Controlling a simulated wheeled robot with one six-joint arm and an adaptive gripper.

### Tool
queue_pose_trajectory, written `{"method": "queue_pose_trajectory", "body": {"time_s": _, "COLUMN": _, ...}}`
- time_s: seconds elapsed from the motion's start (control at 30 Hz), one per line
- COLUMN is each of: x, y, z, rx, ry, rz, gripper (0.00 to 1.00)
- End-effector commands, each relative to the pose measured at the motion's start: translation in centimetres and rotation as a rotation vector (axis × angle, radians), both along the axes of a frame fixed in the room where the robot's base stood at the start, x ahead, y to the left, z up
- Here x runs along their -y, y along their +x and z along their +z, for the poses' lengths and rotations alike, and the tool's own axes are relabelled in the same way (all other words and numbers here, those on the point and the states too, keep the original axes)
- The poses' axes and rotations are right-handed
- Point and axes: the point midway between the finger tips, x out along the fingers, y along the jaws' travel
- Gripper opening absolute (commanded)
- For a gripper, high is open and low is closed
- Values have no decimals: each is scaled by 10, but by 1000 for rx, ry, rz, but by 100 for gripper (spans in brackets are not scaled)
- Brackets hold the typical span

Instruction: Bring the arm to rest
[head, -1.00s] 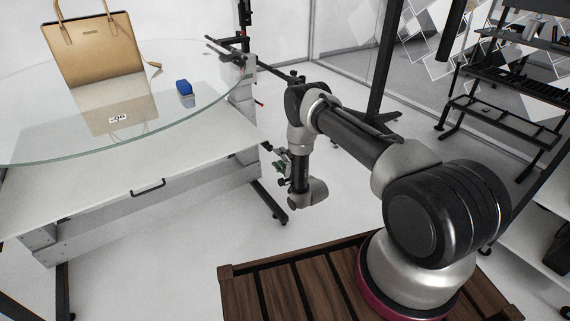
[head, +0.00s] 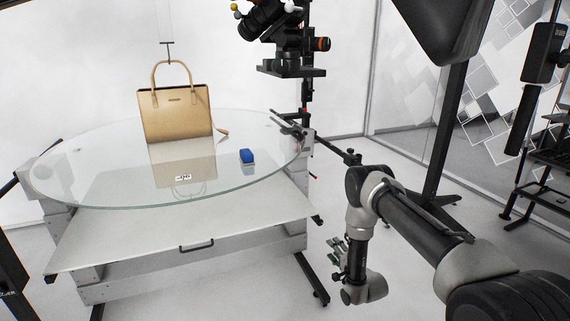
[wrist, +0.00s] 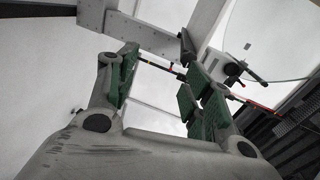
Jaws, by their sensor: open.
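My gripper (head: 337,250) hangs at the end of my bent arm, to the right of the turntable stand and apart from it. In the wrist view my gripper (wrist: 160,92) has its two green-padded fingers spread, with nothing between them. A tan handbag (head: 176,113) stands upright toward the back of the round glass turntable top (head: 90,172). A small white label with dark marks (head: 183,178) shows in front of the bag.
A white table panel (head: 130,240) lies below the glass. A camera (head: 265,18) on a dark stand rises behind the turntable. A black pole (head: 446,130) and dark shelving (head: 545,170) stand at the right.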

Motion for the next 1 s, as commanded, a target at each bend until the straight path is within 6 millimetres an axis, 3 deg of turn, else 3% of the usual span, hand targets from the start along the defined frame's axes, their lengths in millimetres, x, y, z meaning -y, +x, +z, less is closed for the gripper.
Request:
{"method": "queue_pose_trajectory", "body": {"time_s": 0.1, "x": 8, "y": -33, "z": -65, "rx": -224, "ry": -258, "rz": 54, "gripper": 51}}
{"method": "queue_pose_trajectory", "body": {"time_s": 0.2, "x": 20, "y": -74, "z": -106, "rx": -428, "ry": -467, "rz": 144, "gripper": 51}}
{"method": "queue_pose_trajectory", "body": {"time_s": 0.27, "x": 28, "y": -92, "z": -110, "rx": -532, "ry": -582, "rz": 213, "gripper": 51}}
{"method": "queue_pose_trajectory", "body": {"time_s": 0.37, "x": 42, "y": -116, "z": -92, "rx": -689, "ry": -753, "rz": 344, "gripper": 51}}
{"method": "queue_pose_trajectory", "body": {"time_s": 0.47, "x": 57, "y": -137, "z": -46, "rx": -821, "ry": -892, "rz": 491, "gripper": 51}}
{"method": "queue_pose_trajectory", "body": {"time_s": 0.57, "x": 69, "y": -158, "z": 11, "rx": -918, "ry": -986, "rz": 631, "gripper": 51}}
{"method": "queue_pose_trajectory", "body": {"time_s": 0.8, "x": 89, "y": -216, "z": 165, "rx": -1047, "ry": -1092, "rz": 899, "gripper": 51}}
{"method": "queue_pose_trajectory", "body": {"time_s": 1.0, "x": 98, "y": -277, "z": 282, "rx": -1069, "ry": -1120, "rz": 1048, "gripper": 51}}
